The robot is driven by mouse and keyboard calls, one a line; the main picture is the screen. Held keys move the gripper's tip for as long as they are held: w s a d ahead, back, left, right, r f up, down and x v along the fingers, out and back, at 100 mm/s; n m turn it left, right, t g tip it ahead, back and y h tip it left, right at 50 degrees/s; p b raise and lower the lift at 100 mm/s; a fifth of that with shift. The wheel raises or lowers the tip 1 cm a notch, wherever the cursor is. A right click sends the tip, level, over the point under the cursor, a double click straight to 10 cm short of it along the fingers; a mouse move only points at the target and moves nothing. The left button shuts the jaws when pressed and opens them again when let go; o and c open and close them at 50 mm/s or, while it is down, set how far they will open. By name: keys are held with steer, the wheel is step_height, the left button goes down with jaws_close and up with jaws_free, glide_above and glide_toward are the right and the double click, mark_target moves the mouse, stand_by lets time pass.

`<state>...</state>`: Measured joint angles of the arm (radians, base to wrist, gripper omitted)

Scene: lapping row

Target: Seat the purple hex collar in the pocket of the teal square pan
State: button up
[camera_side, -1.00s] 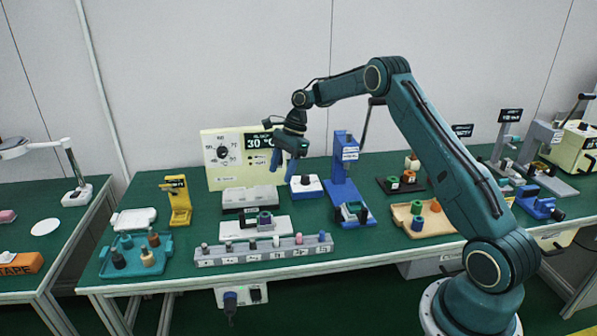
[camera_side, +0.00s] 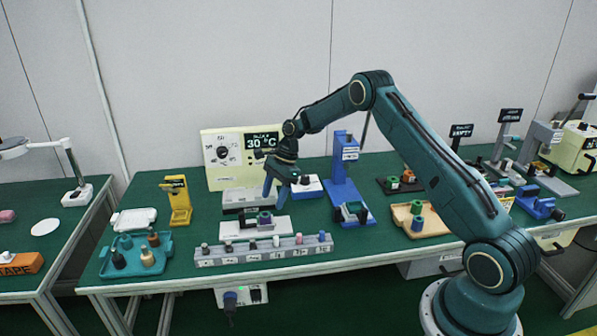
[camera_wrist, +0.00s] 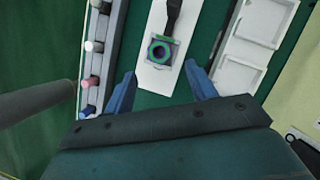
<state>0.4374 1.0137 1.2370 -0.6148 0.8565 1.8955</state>
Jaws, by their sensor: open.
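My gripper (camera_side: 275,193) hangs open and empty above the white plate (camera_side: 242,230), behind the grey rack. In the wrist view my gripper (camera_wrist: 161,73) has both blue fingers spread, with the white plate between and beyond them. On that plate sits a small squarish piece (camera_side: 264,217) with purple-grey sides and a teal, roughly hexagonal ring around a dark hole; it also shows in the wrist view (camera_wrist: 160,52). I cannot tell whether it is the collar, the pan or both together. A larger teal tray (camera_side: 108,270) at the left holds several dark and tan pieces.
A grey rack (camera_side: 262,255) with several small pegs runs along the front edge. A cream 30 °C unit (camera_side: 222,180) stands behind; a blue press (camera_side: 341,180) is right of my gripper. A tan tray (camera_side: 437,228) holds green and blue pieces.

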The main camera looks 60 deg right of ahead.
mark_target(268, 212)
steer(key=shift+f, duration=0.2)
steer(key=shift+x, duration=2.55)
steer(key=shift+w+a, duration=0.1)
steer(key=shift+a, duration=0.1)
steer(key=shift+r, duration=0.1)
steer(key=c, duration=1.1)
steer(key=shift+o, duration=0.2)
step_height(268, 212, up, 10)
steer(key=shift+d, duration=0.15)
